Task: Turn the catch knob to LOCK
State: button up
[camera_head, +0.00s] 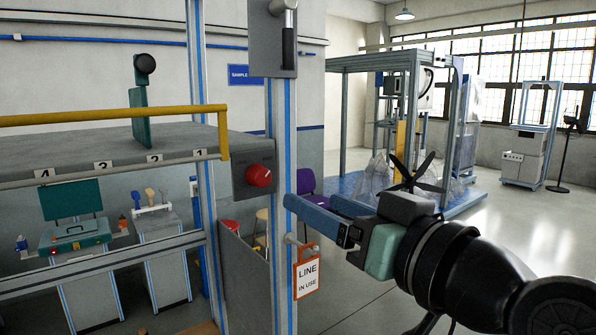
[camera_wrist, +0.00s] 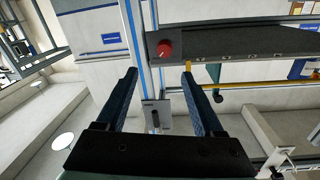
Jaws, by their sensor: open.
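A round red knob (camera_head: 258,175), apparently the catch knob, sits on a dark grey plate (camera_head: 243,190) at the shelf's right end, beside the upright post. A pale mark shows on its face, but no LOCK lettering is readable. My gripper (camera_head: 311,200) is open and empty, to the right of the knob and slightly lower, with its blue fingers pointing left. In the wrist view, the red knob (camera_wrist: 165,48) shows beyond the fingertips (camera_wrist: 160,71), between their lines and clear of them. It is apart from both fingers.
The aluminium post (camera_head: 281,130) stands between knob and gripper in the picture. A plate with a black handle (camera_head: 288,48) is high on it; a LINE IN USE tag (camera_head: 307,272) hangs below. A yellow rail (camera_head: 110,115) runs above the numbered shelf (camera_head: 120,150), which holds a green stand (camera_head: 138,115).

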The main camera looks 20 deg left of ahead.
aim_at(263, 178)
jog(key=p+x, duration=0.1)
jog(key=x, duration=0.2)
jog(key=p+x, duration=0.2)
jog(key=x, duration=0.2)
jog(key=p+x, duration=0.2)
jog(key=x, duration=0.2)
jog(key=shift+s+a+r, duration=0.25)
jog(key=shift+a, duration=0.2)
jog(key=shift+w+a+p, duration=0.15)
jog(key=shift+a+p, duration=0.1)
jog(key=shift+p, duration=0.1)
jog(key=shift+w+a+f, duration=0.1)
jog(key=shift+w+f, duration=0.05)
jog(key=shift+w, duration=0.1)
grip_shut()
